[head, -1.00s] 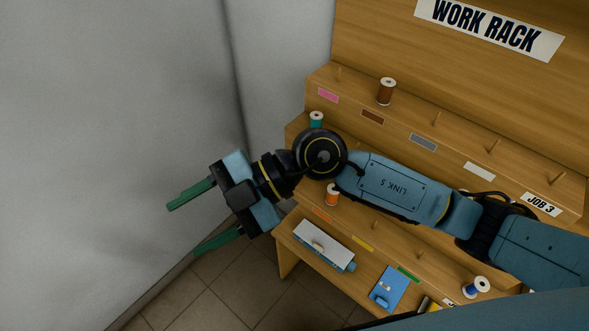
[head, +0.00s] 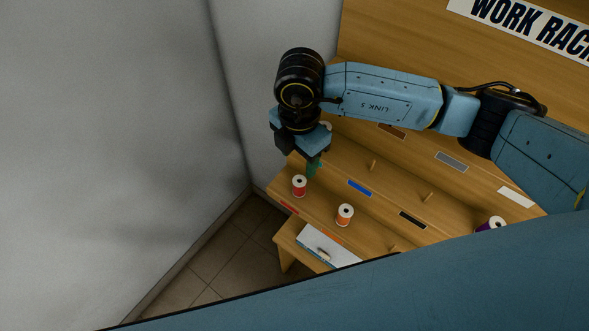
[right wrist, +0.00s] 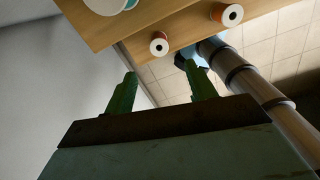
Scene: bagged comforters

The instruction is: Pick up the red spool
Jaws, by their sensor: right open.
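The red spool (head: 299,186) stands upright at the left end of the rack's lower step, behind a red label. It also shows in the right wrist view (right wrist: 159,44), where it lies beyond the gap between my fingertips. My right gripper (head: 314,168) points down over the left end of the rack, close to the red spool in the head picture but apart from it. In the right wrist view its two green fingers (right wrist: 160,75) are spread with nothing between them. My left gripper is out of view.
An orange spool (head: 345,214) stands right of the red one, on the same step. A purple spool (head: 492,224) is farther right. Wooden pegs (head: 373,165) stick up from the rack. A grey wall (head: 225,110) is close on the left. A white-topped box (head: 322,248) lies below.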

